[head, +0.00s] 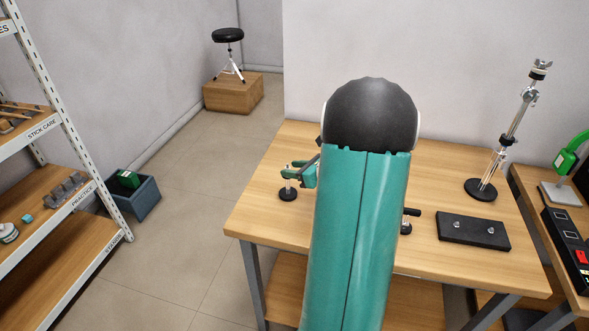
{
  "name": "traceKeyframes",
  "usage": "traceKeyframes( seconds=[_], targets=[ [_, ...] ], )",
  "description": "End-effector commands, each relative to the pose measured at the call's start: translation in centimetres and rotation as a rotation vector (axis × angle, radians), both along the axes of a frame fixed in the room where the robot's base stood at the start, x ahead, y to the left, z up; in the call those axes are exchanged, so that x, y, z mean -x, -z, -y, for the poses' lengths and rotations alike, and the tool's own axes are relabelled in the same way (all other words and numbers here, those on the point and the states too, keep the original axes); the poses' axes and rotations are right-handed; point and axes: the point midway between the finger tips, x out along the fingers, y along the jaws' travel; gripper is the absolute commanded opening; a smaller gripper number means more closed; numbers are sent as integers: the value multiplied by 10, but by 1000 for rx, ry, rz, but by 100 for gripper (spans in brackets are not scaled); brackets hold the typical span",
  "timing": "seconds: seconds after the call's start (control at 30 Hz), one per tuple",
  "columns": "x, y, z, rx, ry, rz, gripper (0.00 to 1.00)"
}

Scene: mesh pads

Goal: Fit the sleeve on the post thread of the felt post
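My green arm covers the middle of the table in the head view. The end of my gripper (292,171) shows left of the arm, over the left part of the table. Below it a short pale post (288,187) stands upright on a round black base; I take it for the felt post. Whether the gripper touches the post top, and whether its fingers are open or shut, is too small to tell. I cannot make out the sleeve. The post thread is not clear at this size.
A tall chrome stand (508,135) on a round base is at the table's back right. A black block (473,231) with two silver studs lies front right. A small black object (406,227) is partly hidden by my arm. Shelves (60,200) stand left.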

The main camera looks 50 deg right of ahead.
Motion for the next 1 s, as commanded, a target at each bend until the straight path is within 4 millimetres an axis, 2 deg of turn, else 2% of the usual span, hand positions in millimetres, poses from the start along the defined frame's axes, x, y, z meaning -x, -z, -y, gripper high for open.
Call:
traceKeyframes(
  seconds=[0.17,0.7,0.83,1.0],
  targets=[
    [14,-6,2,1,3,0,38],
    [113,-47,11,2,4,0,38],
    [124,-52,11,0,0,0,38],
    [127,-53,12,-1,0,0,38]
  ],
)
